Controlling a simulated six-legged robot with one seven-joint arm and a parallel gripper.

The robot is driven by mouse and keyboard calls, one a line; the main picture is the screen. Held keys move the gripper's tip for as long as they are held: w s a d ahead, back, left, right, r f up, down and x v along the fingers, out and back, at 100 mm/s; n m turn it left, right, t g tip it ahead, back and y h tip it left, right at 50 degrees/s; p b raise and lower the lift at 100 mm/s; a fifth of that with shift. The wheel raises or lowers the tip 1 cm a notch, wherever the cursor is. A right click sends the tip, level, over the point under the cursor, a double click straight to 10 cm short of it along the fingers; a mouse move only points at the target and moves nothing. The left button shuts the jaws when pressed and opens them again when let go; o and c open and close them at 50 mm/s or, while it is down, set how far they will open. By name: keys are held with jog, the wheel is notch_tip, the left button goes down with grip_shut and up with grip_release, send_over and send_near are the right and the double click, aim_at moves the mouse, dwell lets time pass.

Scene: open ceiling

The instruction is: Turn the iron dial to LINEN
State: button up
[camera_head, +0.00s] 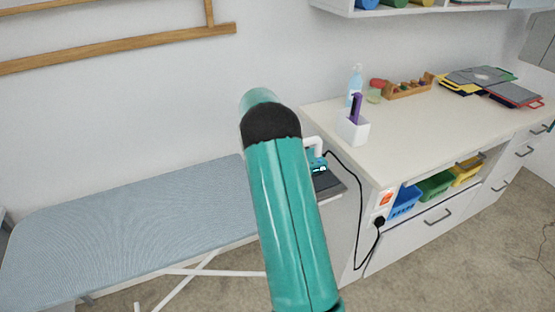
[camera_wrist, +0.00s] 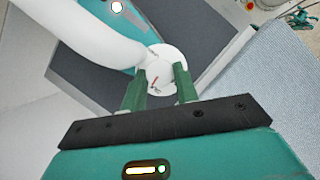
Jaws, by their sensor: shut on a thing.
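The iron (camera_head: 319,164) has a teal body and white handle and sits on a dark grey rest (camera_head: 330,186) at the ironing board's right end. My arm hides part of it. In the wrist view its white handle (camera_wrist: 75,30) crosses the upper left, beside the teal body (camera_wrist: 140,25). The round white dial (camera_wrist: 165,58) has a red mark and small lettering too blurred to read. My gripper (camera_wrist: 160,76) is shut on the dial, with one green finger at each side. In the head view the gripper is hidden behind my arm.
The blue ironing board (camera_head: 130,225) runs left. A cream counter (camera_head: 430,125) at right holds a white holder (camera_head: 353,130) with a purple item, a bottle (camera_head: 355,85) and folders. A black cord (camera_head: 358,200) runs from the iron to a socket on the counter's side.

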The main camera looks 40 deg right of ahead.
dwell(0.4)
jog(key=o, duration=1)
jog(key=v, duration=1.3)
jog(key=shift+w+r, duration=0.2)
jog(key=shift+r, duration=0.15)
